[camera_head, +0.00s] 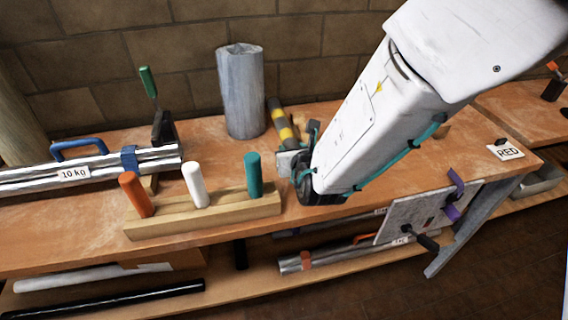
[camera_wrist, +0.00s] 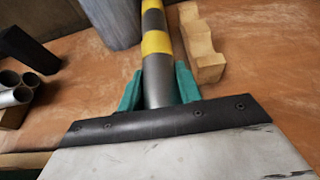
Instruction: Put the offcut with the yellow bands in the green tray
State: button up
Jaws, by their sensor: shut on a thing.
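The offcut with the yellow bands (camera_head: 282,122) is a grey tube with two yellow bands, at the back middle of the bench. In the wrist view the offcut (camera_wrist: 155,43) runs away from me between the teal fingers. My gripper (camera_head: 295,158) is shut on it; the fingers (camera_wrist: 158,86) show on both sides of its near part. My arm hides its near end in the head view. I cannot tell whether it touches the bench. I see no green tray in either view.
A grey cylinder (camera_head: 241,92) stands just left of the offcut. A wooden rack (camera_head: 232,213) with orange, white and teal pegs is in front. Bundled pipes (camera_head: 100,166) lie left. A notched wooden block (camera_wrist: 202,45) lies right of the offcut.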

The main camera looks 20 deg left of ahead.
jog(key=shift+f, duration=2.85)
jog(key=shift+f, duration=0.15)
jog(key=o, duration=1.1)
jog(key=shift+s+d+r, duration=0.15)
jog(key=shift+s+r, duration=0.05)
jog(key=v, duration=1.1)
jog(key=shift+s+d+r, duration=0.1)
jog(key=shift+s, duration=0.15)
